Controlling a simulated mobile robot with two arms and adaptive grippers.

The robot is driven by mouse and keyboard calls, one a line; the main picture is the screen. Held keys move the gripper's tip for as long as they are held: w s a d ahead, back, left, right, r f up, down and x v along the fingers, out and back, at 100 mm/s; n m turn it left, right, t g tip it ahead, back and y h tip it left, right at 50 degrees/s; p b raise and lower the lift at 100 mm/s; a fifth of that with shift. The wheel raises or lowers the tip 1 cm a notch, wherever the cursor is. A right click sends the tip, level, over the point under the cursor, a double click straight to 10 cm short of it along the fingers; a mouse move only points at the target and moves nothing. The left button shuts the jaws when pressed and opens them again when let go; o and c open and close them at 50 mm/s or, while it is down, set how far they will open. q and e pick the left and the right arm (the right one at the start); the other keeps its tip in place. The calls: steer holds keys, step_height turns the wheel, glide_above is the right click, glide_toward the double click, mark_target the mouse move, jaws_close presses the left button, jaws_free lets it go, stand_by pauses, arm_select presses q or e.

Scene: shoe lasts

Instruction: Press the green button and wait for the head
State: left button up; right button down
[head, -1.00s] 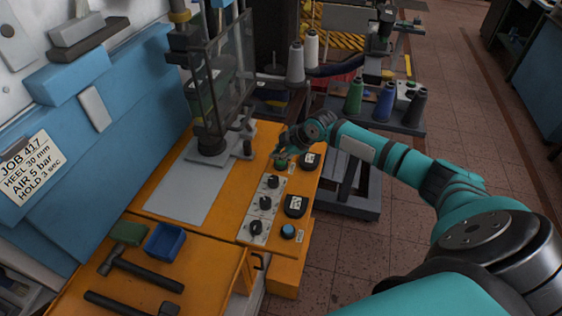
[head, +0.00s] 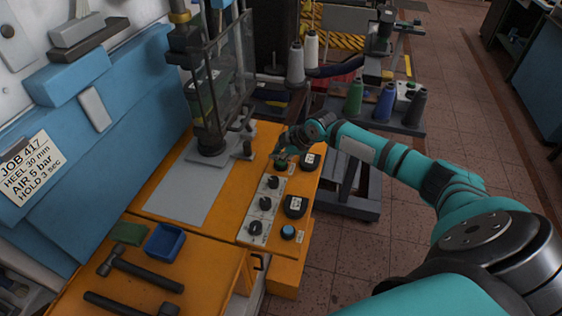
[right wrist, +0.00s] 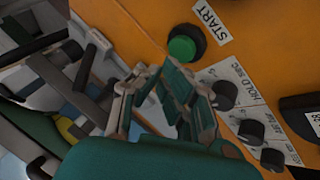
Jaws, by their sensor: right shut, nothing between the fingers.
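The green button (right wrist: 186,46) sits in a dark ring beside a START label in the right wrist view. In the head view the green button (head: 281,164) is at the far end of the orange console, partly covered by my gripper. My right gripper (right wrist: 163,78) is shut and empty, its fingertips close to the button; in the wrist view a small gap shows between them. In the head view the right gripper (head: 284,152) is at the button; contact cannot be told. The press (head: 211,143) stands left of it behind a clear guard. My left gripper is not in view.
Several black knobs (head: 265,204) and a blue button (head: 288,232) line the console. A blue tray (head: 165,240) and hammers (head: 140,270) lie at the front left.

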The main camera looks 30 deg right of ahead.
mark_target(279, 163)
steer(key=shift+f, duration=0.4)
steer(key=shift+f+b, duration=0.55)
stand_by(0.5)
steer(key=shift+r, duration=0.15)
stand_by(0.3)
steer(key=shift+r+p, duration=0.85)
step_height(279, 163, up, 5)
steer(key=p, duration=0.4)
stand_by(0.6)
